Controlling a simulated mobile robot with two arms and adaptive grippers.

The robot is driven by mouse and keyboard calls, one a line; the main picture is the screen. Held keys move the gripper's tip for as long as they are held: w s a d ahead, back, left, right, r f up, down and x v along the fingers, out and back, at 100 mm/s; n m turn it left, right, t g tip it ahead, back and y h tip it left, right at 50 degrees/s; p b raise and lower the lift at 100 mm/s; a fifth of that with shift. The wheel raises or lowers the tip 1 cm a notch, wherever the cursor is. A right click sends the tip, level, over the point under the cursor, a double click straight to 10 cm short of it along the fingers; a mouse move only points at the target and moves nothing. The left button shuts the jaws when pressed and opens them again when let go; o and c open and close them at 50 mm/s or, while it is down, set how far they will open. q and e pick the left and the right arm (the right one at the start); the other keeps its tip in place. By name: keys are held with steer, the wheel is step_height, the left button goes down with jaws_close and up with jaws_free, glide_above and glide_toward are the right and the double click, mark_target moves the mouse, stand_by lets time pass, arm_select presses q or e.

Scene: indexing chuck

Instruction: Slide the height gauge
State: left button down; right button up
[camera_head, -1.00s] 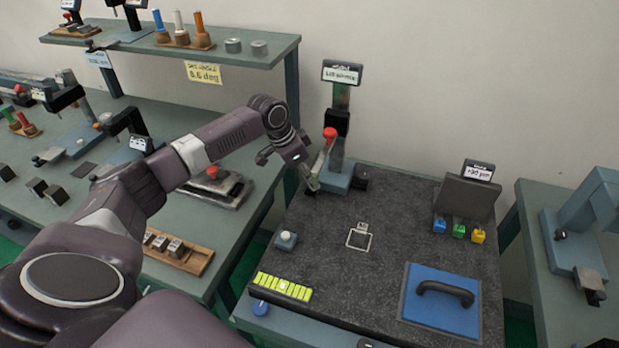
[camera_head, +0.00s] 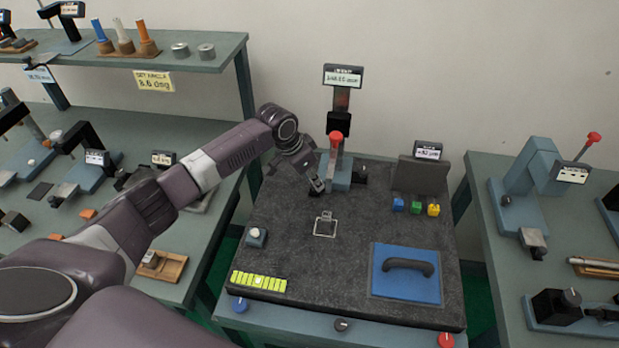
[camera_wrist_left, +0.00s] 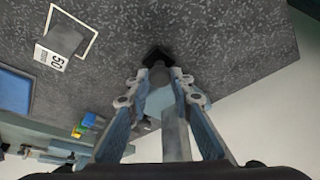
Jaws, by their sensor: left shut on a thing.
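The height gauge (camera_head: 340,174) stands upright near the back of the dark granite plate (camera_head: 280,205). It has a blue base, a dark column, a red-topped handle and a display on top. My left gripper (camera_head: 319,184) is low at the left side of its base. In the left wrist view, the fingers of my left gripper (camera_wrist_left: 160,85) are closed on the pale blue base, with a dark piece beyond the tips. A white square outline (camera_head: 325,235) with a small grey block labelled 50 (camera_wrist_left: 64,38) lies in front of the gauge. My right gripper is out of view.
Blue, green and yellow cubes (camera_head: 416,208) stand right of the gauge, before a grey block with a display (camera_head: 421,176). A blue pad with a black handle (camera_head: 405,285) lies front right. A white-topped button (camera_head: 257,236) and yellow-green strip (camera_head: 258,281) are at left.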

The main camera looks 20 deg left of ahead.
arm_select(q)
steer(key=c, duration=1.7)
jaws_free()
steer(key=shift+w+d, duration=0.1)
steer(key=shift+d, duration=0.3)
steer(key=shift+a+r, duration=0.25)
steer(key=shift+r, duration=0.2)
steer(key=v, duration=1.1)
steer(key=shift+d, duration=0.1)
